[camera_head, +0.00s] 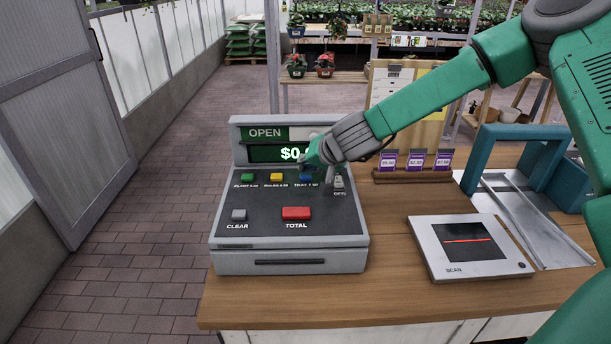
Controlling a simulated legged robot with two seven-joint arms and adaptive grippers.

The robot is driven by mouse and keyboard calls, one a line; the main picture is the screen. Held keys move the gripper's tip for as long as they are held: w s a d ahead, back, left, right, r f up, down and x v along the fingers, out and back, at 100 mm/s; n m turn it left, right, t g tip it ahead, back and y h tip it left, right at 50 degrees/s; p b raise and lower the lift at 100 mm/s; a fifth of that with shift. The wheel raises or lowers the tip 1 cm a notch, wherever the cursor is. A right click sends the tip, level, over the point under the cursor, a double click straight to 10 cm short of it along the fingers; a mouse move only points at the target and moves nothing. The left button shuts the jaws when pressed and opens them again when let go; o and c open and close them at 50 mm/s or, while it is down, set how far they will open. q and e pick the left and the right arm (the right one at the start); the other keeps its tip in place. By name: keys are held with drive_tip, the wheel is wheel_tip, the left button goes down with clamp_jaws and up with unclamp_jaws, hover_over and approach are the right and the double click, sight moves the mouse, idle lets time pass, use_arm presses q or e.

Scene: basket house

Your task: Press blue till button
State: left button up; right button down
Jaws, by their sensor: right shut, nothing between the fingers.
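The grey till (290,250) stands on the wooden counter. Its upper row has a green button (248,177), a yellow button (277,177) and the blue button (306,177), which is partly hidden by my gripper. Below are a grey CLEAR button (239,215) and a red TOTAL button (296,213). My right gripper (322,172) is shut and empty, its tips right over or beside the blue button; I cannot tell if they touch it. It covers part of the green display (277,153). My left gripper is not in view.
A scanner (468,248) lies on the counter (395,290) to the right of the till. A blue-green frame (510,150) stands over a metal tray behind it. A wooden holder with purple cards (413,174) stands behind the till's right side. The front counter strip is clear.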

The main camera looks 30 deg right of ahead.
sight(306, 175)
drive_tip(key=shift+f, duration=0.45)
drive_tip(key=shift+r, duration=0.1)
idle(0.4)
drive_tip(key=shift+r+p, duration=0.7)
drive_tip(key=shift+r, duration=0.15)
wheel_tip(306, 175, up, 5)
drive_tip(key=p, duration=0.5)
drive_tip(key=shift+f, duration=0.15)
idle(0.6)
